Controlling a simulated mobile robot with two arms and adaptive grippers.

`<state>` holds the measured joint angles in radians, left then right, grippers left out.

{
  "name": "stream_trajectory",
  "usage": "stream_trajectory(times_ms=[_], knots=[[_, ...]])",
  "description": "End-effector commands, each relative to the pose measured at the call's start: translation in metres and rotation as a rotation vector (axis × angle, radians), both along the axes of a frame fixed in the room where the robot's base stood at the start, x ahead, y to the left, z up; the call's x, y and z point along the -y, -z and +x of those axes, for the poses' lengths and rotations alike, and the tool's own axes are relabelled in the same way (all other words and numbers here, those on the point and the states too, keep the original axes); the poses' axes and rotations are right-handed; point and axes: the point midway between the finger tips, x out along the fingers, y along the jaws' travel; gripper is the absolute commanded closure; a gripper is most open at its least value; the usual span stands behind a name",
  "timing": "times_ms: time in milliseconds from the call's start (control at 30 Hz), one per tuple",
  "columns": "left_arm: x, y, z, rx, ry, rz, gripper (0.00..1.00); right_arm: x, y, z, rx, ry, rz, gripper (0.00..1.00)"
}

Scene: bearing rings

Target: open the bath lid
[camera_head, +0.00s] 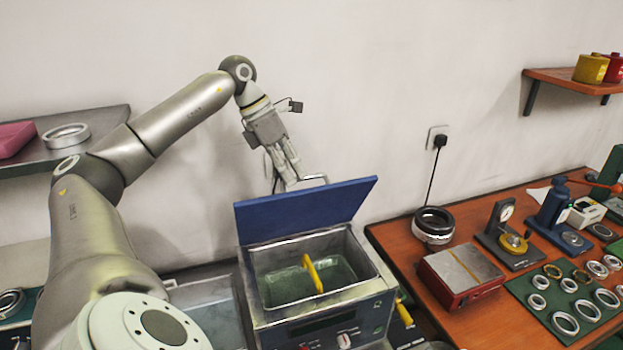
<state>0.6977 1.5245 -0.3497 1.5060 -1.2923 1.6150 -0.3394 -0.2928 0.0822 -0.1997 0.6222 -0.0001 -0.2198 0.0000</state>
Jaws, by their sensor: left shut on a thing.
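The bath (262,318) is a grey metal box with an open top, and a basket with a yellow handle (313,273) shows inside it. Its blue lid (300,212) stands raised at the back edge, tilted up, leaving the opening uncovered. The metal lid handle (314,180) shows just above the lid's upper edge. My left gripper (291,180) reaches down from above behind the lid and is shut on the lid handle; the lid partly hides the fingertips. My right gripper is not in view.
An orange-brown bench (400,254) at right carries a dark ring stack (433,226), a red box (461,277), gauges and a green mat (541,312) with several rings. A shelf (104,131) at left holds a ring and a pink block. The wall stands close behind the bath.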

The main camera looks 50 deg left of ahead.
Motion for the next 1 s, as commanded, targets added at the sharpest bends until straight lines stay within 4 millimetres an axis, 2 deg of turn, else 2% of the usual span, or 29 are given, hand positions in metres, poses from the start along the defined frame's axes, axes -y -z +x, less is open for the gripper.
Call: stream_trajectory(times_ms=[100, 300, 833, 867, 1000], knots=[[-0.012, 0.004, -0.001, -0.022, -0.001, 0.007, 1.0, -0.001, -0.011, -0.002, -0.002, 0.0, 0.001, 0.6], [-0.022, 0.005, 0.001, -0.022, 0.002, 0.006, 1.0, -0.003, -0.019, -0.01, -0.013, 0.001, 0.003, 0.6], [-0.025, 0.008, 0.001, -0.025, 0.005, 0.006, 1.0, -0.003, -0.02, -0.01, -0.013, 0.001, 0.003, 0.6], [-0.025, 0.008, 0.001, -0.026, 0.005, 0.005, 0.86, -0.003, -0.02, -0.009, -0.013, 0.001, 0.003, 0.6], [-0.026, 0.008, 0.001, -0.027, 0.004, 0.006, 0.68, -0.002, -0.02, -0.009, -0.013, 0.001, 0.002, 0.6]])
